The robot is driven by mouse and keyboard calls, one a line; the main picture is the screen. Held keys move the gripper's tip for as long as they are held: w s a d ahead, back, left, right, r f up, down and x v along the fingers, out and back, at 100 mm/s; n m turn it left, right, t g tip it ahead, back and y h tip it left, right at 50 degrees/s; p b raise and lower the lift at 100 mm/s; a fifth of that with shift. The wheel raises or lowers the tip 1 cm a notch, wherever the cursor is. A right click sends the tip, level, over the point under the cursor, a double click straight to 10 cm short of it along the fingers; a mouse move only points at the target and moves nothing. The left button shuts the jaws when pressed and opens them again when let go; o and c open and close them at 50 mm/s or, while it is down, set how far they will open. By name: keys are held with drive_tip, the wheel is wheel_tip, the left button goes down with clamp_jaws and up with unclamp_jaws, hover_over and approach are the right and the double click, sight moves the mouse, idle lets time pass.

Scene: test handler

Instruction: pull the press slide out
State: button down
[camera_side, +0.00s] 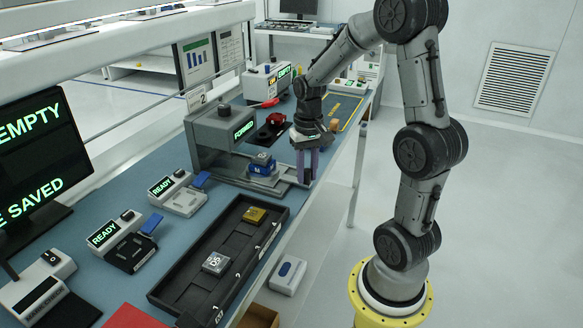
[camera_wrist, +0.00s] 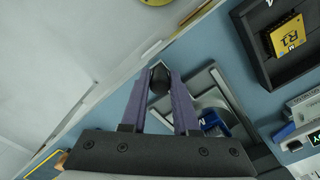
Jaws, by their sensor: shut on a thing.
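The grey press (camera_side: 218,135) stands on the blue bench, with FORMED in green on its display. Its slide (camera_side: 283,184) is a flat grey plate that reaches out from the press toward the bench's front edge; it also shows in the wrist view (camera_wrist: 206,82). My gripper (camera_side: 307,178) points down at the slide's front end. In the wrist view its purple fingers are shut on the black knob (camera_wrist: 159,79).
A black tray (camera_side: 165,290) with numbered places lies in front of the press, holding a gold block (camera_side: 254,215) and a grey block (camera_side: 216,263). Two READY units (camera_side: 183,200) stand to the left. A red-black round part (camera_side: 272,128) is behind my gripper.

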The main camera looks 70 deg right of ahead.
drive_tip(key=shift+r, duration=0.1)
drive_tip(key=c, duration=0.7)
unclamp_jaws()
wheel_tip(320, 180, up, 14)
drive_tip(key=shift+s+f, duration=0.1)
drive_tip(key=shift+f, duration=0.05)
drive_tip(key=shift+a, duration=0.1)
